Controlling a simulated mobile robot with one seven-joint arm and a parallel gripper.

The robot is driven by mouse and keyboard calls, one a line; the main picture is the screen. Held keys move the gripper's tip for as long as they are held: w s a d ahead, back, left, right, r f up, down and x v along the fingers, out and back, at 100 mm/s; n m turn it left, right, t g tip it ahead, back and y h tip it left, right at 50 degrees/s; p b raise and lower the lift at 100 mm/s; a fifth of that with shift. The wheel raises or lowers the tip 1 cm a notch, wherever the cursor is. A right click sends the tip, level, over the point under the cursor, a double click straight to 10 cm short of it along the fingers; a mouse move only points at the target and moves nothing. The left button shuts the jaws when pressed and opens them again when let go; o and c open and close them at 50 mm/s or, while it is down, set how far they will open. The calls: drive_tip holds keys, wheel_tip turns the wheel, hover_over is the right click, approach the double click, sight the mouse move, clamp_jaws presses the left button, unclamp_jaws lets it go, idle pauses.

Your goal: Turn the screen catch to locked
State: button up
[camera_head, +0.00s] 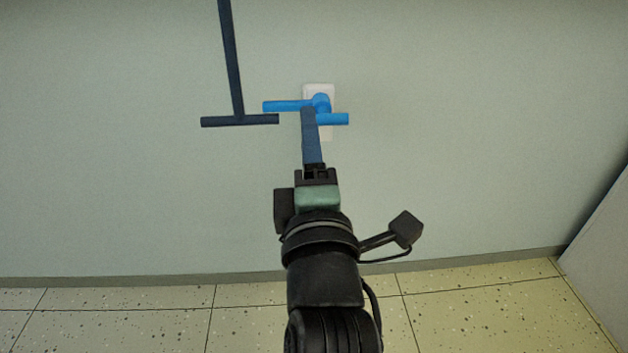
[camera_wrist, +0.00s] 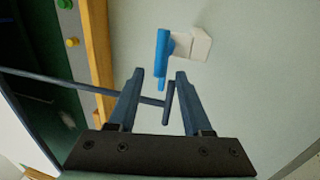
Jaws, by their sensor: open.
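The likely screen catch is a bright blue lever (camera_head: 285,106) with a round hub, on a small white plate (camera_head: 319,90) on the wall. In the head view its long arm points left, roughly level; a short blue piece sits lower right of the hub. The lever (camera_wrist: 162,55) and plate (camera_wrist: 201,44) also show in the wrist view. My gripper (camera_head: 309,110) reaches up to the lever, its fingers overlapping it in the head view. In the wrist view my gripper (camera_wrist: 159,74) is open, with the lever's lower end between the fingertip lines; I cannot tell whether they touch.
A dark blue T-shaped bar (camera_head: 239,119) hangs close left of the lever; its crossbar (camera_wrist: 168,104) appears between my fingers in the wrist view. A wooden-edged board (camera_wrist: 97,50) with colored knobs is at left there. The wall right of the plate is clear.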

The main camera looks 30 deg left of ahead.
drive_tip(key=v, duration=0.9)
drive_tip(key=shift+p, duration=0.35)
drive_tip(key=d+r+m+t+h+p, duration=0.45)
drive_tip(key=r+m+p, duration=0.3)
drive_tip(key=r, duration=0.95)
drive_tip(key=d+r+m+t+h+p, duration=0.3)
drive_tip(key=d+r+m+p, duration=0.5)
drive_tip(key=r, duration=0.8)
drive_tip(key=d+r+m+t+h+p, duration=0.35)
drive_tip(key=r+m+p, duration=0.5)
drive_tip(key=r, duration=0.85)
wheel_tip(320, 180, up, 36)
drive_tip(key=m+p, duration=0.1)
drive_tip(key=p, duration=3.3)
drive_tip(key=shift+s+a+p, duration=0.2)
drive_tip(key=shift+a+p, duration=0.05)
drive_tip(key=shift+p, duration=0.15)
drive_tip(key=shift+a, duration=0.15)
